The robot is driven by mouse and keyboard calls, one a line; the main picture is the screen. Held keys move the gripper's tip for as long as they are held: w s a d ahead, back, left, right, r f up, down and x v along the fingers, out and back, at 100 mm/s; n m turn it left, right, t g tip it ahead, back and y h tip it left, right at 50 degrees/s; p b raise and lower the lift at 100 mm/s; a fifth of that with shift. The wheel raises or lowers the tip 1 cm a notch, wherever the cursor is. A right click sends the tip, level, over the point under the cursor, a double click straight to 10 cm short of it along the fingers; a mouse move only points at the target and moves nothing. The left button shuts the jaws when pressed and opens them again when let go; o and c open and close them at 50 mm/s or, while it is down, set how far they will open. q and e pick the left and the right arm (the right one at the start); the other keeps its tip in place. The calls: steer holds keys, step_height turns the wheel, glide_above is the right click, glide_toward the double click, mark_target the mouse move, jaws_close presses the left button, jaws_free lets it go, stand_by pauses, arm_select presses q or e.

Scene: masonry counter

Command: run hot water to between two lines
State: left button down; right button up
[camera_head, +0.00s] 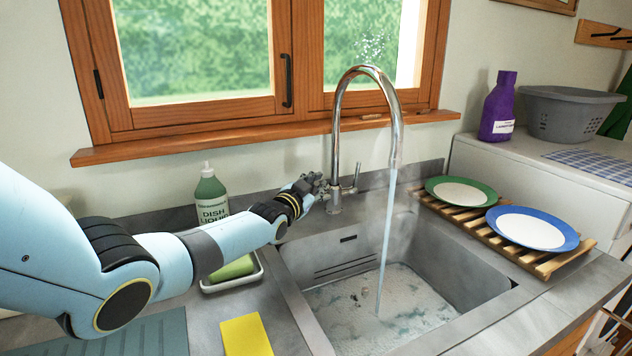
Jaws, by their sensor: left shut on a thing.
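The chrome tap (341,125) stands behind the grey sink (458,262), and a stream of water (387,235) runs from its spout into the basin. Shallow, foamy-looking water (398,297) covers the sink floor. Dark horizontal lines (347,267) mark the back left wall, just above the water; exactly where the surface meets them is hard to tell. My left gripper (314,185) is at the left side of the tap base, shut on what seems to be the left tap handle, mostly hidden by the fingers. Another lever (354,178) shows on the right side. My right gripper is out of view.
A dish liquid bottle (210,195) and a tray with a green sponge (236,269) stand close to my left forearm. A yellow cloth (246,336) lies in front. Right of the sink, a wooden rack (468,222) holds a green-rimmed plate (446,181) and a blue-rimmed plate (570,240).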

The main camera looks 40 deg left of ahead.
arm_select(q)
steer(key=shift+f, duration=0.25)
steer(key=c, duration=1.4)
jaws_free()
steer(key=shift+r, duration=0.15)
steer(key=shift+o, duration=0.2)
steer(key=shift+s, duration=0.15)
steer(key=s+d, duration=0.1)
steer(key=s, duration=0.6)
steer(key=shift+d, duration=0.25)
steer(key=shift+r, duration=0.1)
